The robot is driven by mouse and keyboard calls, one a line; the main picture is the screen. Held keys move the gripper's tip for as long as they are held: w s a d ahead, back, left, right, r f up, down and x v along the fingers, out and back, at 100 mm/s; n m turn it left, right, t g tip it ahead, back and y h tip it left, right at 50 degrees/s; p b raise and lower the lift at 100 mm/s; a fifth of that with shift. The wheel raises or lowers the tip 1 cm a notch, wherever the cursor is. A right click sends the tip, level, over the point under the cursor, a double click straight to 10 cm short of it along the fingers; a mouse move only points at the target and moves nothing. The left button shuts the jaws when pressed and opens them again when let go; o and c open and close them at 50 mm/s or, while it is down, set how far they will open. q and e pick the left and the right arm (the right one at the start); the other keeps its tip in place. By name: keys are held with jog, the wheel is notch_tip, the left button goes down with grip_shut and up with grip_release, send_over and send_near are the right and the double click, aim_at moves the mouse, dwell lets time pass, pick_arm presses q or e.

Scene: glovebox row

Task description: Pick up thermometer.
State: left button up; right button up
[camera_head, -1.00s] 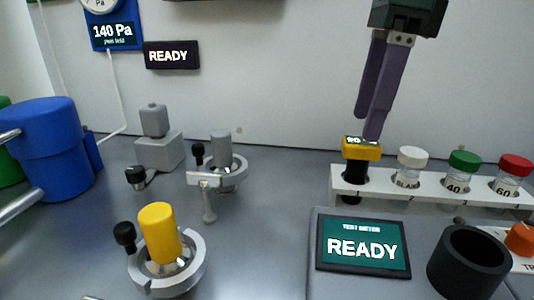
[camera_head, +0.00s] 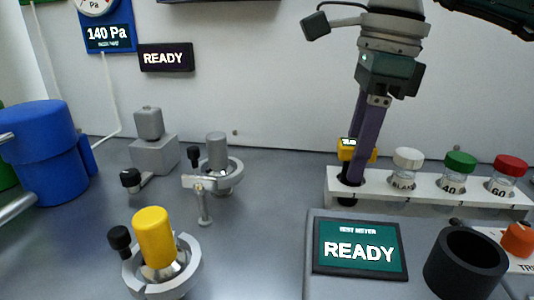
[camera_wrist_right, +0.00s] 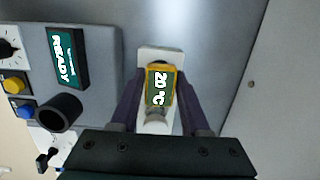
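The thermometer has a yellow head (camera_head: 345,154) with a small lit display and stands upright in the left end of the white rack (camera_head: 430,195). In the right wrist view its display (camera_wrist_right: 160,88) reads 20 °C. My right gripper (camera_head: 361,170) points down over it, its purple fingers partly hiding the head and stem in the head view. My left gripper is not in view.
Vials with white (camera_head: 408,158), green (camera_head: 460,162) and red (camera_head: 510,166) caps stand right of the thermometer in the rack. In front are a READY display (camera_head: 360,249) and a black cup (camera_head: 466,264). The wall is close behind. Clamps and a yellow cylinder (camera_head: 153,237) stand left.

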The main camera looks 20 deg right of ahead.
grip_shut()
dwell(0.3)
